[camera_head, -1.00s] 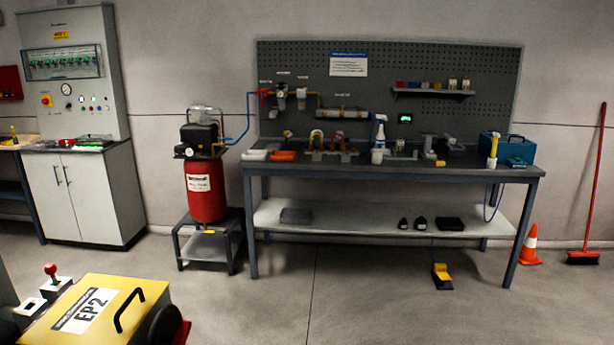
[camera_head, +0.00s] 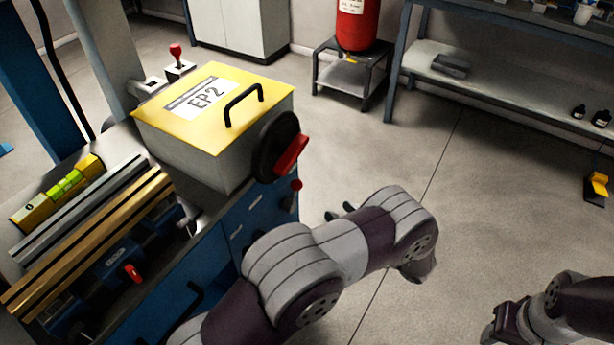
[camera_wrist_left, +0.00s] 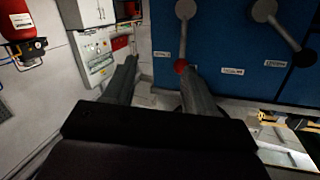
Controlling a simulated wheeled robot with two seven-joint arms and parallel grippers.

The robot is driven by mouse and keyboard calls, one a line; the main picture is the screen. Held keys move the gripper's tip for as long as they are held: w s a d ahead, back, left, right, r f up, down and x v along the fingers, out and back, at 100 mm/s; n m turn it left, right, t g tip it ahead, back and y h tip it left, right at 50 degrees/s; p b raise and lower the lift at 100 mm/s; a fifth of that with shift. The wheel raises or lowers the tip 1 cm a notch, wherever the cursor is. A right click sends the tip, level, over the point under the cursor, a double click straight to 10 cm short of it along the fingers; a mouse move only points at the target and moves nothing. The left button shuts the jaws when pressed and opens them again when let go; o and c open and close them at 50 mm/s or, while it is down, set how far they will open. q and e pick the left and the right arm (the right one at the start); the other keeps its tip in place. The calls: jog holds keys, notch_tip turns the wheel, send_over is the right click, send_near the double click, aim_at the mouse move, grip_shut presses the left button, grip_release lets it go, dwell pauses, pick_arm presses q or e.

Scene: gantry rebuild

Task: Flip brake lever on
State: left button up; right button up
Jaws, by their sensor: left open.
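In the left wrist view, a lever with a grey hub and red ball knob (camera_wrist_left: 180,66) hangs down on a blue panel (camera_wrist_left: 225,45). A second lever with a black knob (camera_wrist_left: 304,58) slants down beside it. Their labels are too small to read, so I cannot tell which is the brake lever. The red knob also shows on the blue cabinet in the head view (camera_head: 296,186). My left gripper (camera_wrist_left: 157,62) is open and empty; its right-hand fingertip overlaps the red knob in view, contact unclear. In the head view its fingertips (camera_head: 340,212) are mostly hidden behind my arm.
A yellow-lidded EP2 box (camera_head: 215,105) with a black wheel and red handle (camera_head: 291,153) sits on the cabinet. A red-knobbed joystick (camera_head: 176,52) stands behind it. Metal bars (camera_head: 90,235) lie at left.

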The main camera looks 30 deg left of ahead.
aim_at(297, 185)
pick_arm(q)
jog(key=a+r, duration=0.1)
jog(key=a, duration=0.3)
jog(key=a+r+y, duration=0.1)
jog(key=a, duration=0.3)
jog(key=a+r+g+y, duration=0.1)
jog(key=a, duration=0.4)
jog(key=shift+w+r+n+p, duration=0.15)
jog(key=shift+w+n+p, duration=0.15)
jog(key=shift+w+p, duration=0.05)
jog(key=shift+c, duration=0.3)
grip_shut()
